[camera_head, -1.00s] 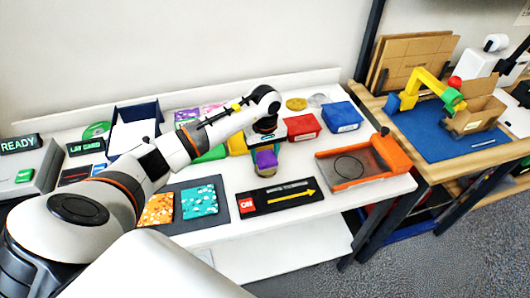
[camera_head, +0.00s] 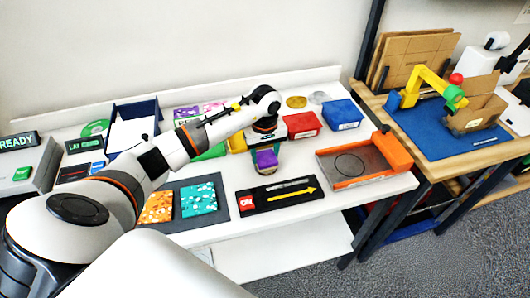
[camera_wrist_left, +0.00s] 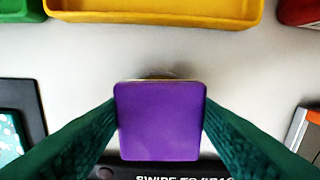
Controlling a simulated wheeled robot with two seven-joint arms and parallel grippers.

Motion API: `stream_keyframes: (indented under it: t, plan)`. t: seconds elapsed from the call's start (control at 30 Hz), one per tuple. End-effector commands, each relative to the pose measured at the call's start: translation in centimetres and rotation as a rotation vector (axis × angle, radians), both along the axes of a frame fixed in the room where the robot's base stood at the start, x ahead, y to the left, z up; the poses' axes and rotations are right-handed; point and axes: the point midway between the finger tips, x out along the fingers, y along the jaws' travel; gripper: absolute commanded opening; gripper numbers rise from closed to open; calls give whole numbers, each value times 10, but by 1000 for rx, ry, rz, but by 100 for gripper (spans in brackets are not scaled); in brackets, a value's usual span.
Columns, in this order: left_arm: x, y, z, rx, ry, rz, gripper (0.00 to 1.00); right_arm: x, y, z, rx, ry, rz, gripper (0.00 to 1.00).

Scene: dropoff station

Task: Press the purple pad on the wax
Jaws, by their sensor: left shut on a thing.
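The purple pad (camera_head: 267,159) is a small block between the fingers of my left gripper (camera_head: 266,150), above the white table near its middle. In the left wrist view the purple pad (camera_wrist_left: 160,120) fills the space between the two green fingers, which are shut on its sides. A thin brownish edge shows just behind the pad there, mostly hidden by it. I cannot tell for sure which thing is the wax; a gold disc (camera_head: 296,102) lies at the back of the table, apart from the pad. My right gripper is not in view.
A black card panel (camera_head: 276,195) with a yellow arrow lies in front of the pad. An orange-framed tray (camera_head: 345,183) with a drawn circle is to the right. Red (camera_head: 302,126) and blue (camera_head: 342,115) boxes stand behind. Patterned tiles (camera_head: 199,200) lie left.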

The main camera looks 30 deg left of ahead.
Motion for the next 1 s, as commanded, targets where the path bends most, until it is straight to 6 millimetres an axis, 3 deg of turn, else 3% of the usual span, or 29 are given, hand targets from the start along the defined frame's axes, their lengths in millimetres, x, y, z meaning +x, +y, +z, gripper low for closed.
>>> stream_keyframes:
  t: [1.0]
  plan:
    - [0, 0, -2, 1, 1, -1, 36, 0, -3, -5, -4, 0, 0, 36]
